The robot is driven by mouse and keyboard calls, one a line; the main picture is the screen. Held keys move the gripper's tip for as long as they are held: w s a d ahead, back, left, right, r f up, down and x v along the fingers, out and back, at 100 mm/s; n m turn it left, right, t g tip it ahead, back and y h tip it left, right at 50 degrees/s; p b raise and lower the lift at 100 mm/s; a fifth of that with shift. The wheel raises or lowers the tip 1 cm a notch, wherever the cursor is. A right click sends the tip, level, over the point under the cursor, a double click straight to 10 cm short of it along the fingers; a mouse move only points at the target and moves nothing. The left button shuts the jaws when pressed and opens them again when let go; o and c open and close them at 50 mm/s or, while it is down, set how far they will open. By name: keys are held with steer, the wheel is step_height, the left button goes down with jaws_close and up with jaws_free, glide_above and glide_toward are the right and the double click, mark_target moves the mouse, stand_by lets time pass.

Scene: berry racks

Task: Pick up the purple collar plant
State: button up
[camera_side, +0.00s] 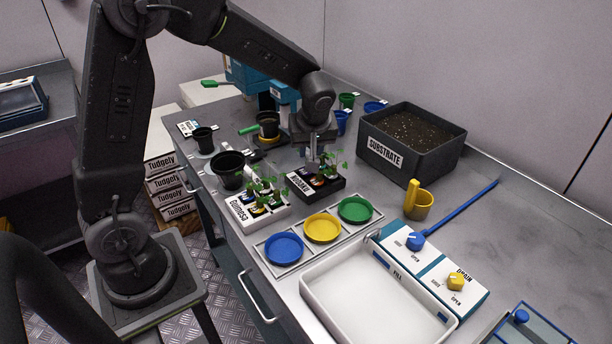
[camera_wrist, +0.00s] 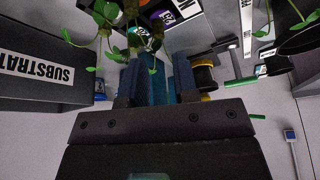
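A black tray (camera_side: 328,193) with a white label holds several small leafy plants in pots. Leaves partly cover the pots, so which stems belong to the purple collar is hard to tell. My gripper (camera_side: 313,163) points down just above the back of this tray, close to the leaves. In the wrist view its two fingers (camera_wrist: 157,72) stand apart, with no plant clearly held between them. A teal-white collar lies near the fingertips.
A white tray (camera_side: 241,222) of plants stands to the left. Blue (camera_side: 284,250), yellow (camera_side: 323,229) and green (camera_side: 356,210) dishes lie in front. The substrate bin (camera_side: 377,157) stands right of my gripper. Black pots (camera_side: 228,170) stand at left.

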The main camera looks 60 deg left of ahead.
steer(key=shift+x, duration=3.15)
steer(key=shift+w, duration=0.1)
jaws_close()
